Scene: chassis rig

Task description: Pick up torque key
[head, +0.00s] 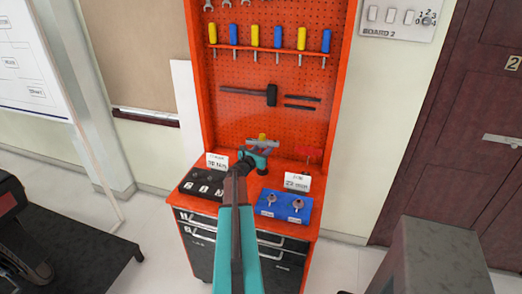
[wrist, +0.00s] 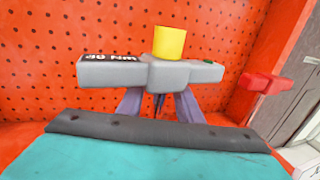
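The torque key is a grey bar with a yellow knob on top, marked "40 Nm" (wrist: 150,74). It also shows in the head view (head: 262,143), just beyond my gripper (head: 254,160) and above the red cabinet top. In the wrist view my two grey-purple fingers (wrist: 159,105) stand apart, with a thin dark stem between them below the key. The bar hides the fingertips, so I cannot tell whether they touch the key. The dark edge and teal body of my arm fill the bottom of the wrist view.
A red key (head: 308,153) stands to the right. A blue tray (head: 283,206) with small parts and a dark tray (head: 200,184) lie on the cabinet top, with white label cards. A red pegboard (head: 270,60) with hanging tools rises behind.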

